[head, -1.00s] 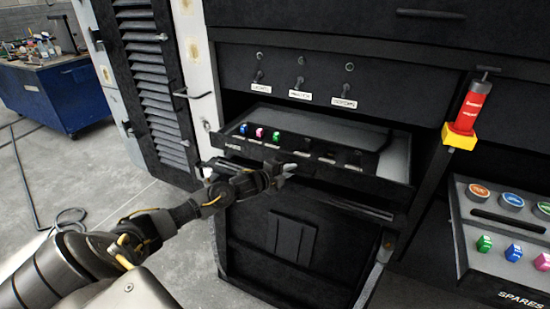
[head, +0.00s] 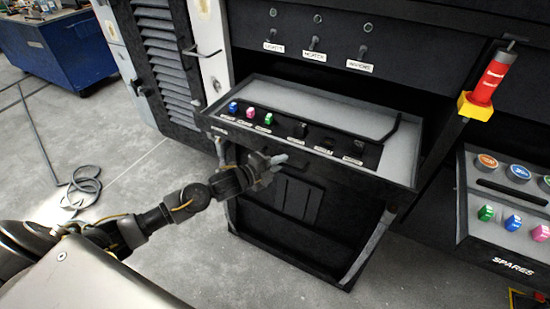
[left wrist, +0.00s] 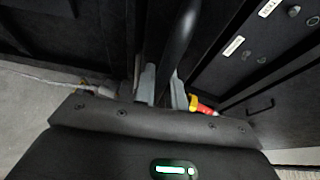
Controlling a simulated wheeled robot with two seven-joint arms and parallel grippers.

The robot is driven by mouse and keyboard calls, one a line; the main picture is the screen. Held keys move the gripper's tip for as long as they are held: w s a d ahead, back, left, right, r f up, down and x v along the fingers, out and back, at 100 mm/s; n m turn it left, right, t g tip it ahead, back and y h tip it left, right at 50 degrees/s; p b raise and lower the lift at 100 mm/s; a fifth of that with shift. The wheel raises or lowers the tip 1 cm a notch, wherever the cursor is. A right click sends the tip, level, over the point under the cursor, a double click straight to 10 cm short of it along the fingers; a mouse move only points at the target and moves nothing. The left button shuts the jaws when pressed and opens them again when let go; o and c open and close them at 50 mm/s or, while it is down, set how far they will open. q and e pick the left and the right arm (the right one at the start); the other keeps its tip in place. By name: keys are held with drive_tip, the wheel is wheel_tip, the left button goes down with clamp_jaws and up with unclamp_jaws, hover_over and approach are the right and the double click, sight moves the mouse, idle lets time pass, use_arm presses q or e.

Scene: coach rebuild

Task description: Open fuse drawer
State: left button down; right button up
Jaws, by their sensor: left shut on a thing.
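The fuse drawer (head: 345,109) stands pulled out of the dark cabinet in the head view, its grey top exposed. A blue fuse (head: 233,108), a pink fuse (head: 251,113) and a green fuse (head: 268,119) sit in a row on its left, with dark labelled positions to their right. My left gripper (head: 275,162) is at the drawer's front, below its edge. In the left wrist view its fingers (left wrist: 164,88) are shut on the dark handle bar (left wrist: 180,42). In the head view the gripper largely hides the handle. My right gripper is not in view.
Labelled toggle switches (head: 316,44) sit above the drawer. A red cylinder in a yellow holder (head: 489,82) hangs at right, above the SPARES panel (head: 528,232). A louvred door (head: 165,60) stands open at left. The floor before the cabinet is clear, with a cable at left.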

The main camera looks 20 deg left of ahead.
use_arm(q)
drive_tip(key=c, duration=1.5)
unclamp_jaws()
drive_tip(key=shift+o, duration=0.2)
drive_tip(key=shift+s, duration=0.1)
drive_tip(key=b+v, duration=0.2)
drive_tip(key=v, duration=0.8)
drive_tip(key=shift+s+a, duration=0.15)
drive_tip(key=shift+s, duration=0.2)
